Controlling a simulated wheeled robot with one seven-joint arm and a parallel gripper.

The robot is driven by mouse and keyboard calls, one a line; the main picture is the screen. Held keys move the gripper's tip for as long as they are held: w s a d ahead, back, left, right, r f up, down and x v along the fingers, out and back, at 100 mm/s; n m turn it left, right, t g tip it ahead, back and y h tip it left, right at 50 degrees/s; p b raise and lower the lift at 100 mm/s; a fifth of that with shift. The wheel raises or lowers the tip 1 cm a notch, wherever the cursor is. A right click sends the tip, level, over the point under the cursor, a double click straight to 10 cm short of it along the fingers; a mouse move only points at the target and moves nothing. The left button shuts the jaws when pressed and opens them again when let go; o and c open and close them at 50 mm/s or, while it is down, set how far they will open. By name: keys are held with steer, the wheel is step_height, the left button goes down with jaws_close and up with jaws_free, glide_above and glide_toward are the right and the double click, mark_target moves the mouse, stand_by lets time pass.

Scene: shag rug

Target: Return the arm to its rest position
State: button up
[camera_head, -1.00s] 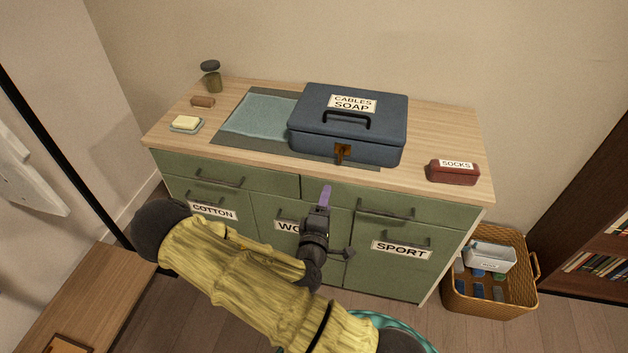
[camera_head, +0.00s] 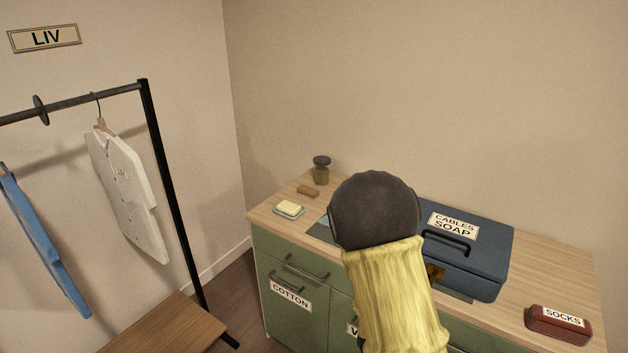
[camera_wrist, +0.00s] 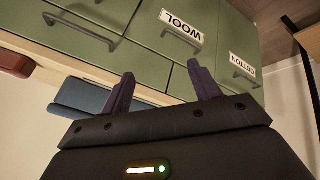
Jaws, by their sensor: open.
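My gripper (camera_wrist: 160,92) shows in the wrist view with its two purple fingers spread apart and nothing between them. It is in front of the green cabinet (camera_wrist: 140,60), whose fronts carry WOOL and COTTON labels upside down in that view. In the head view my arm (camera_head: 392,290), in a yellow sleeve with a dark round joint, rises in front of the cabinet and covers part of its top. My gripper is not visible in the head view.
A clothes rack (camera_head: 165,180) and a wooden bench (camera_head: 165,325) stand at left.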

steer(key=s+a+r+g+y+p, duration=0.1)
steer(key=s+r, duration=0.3)
steer(key=r, duration=0.4)
steer(key=s+a+r+m+g+y+p, duration=0.1)
steer(key=s+r+g+y, duration=0.1)
steer(key=s+r, duration=0.3)
step_height(320, 180, up, 4)
steer(key=shift+a+f+y, duration=0.2)
steer(key=shift+a+y, duration=0.05)
steer(key=shift+y, duration=0.05)
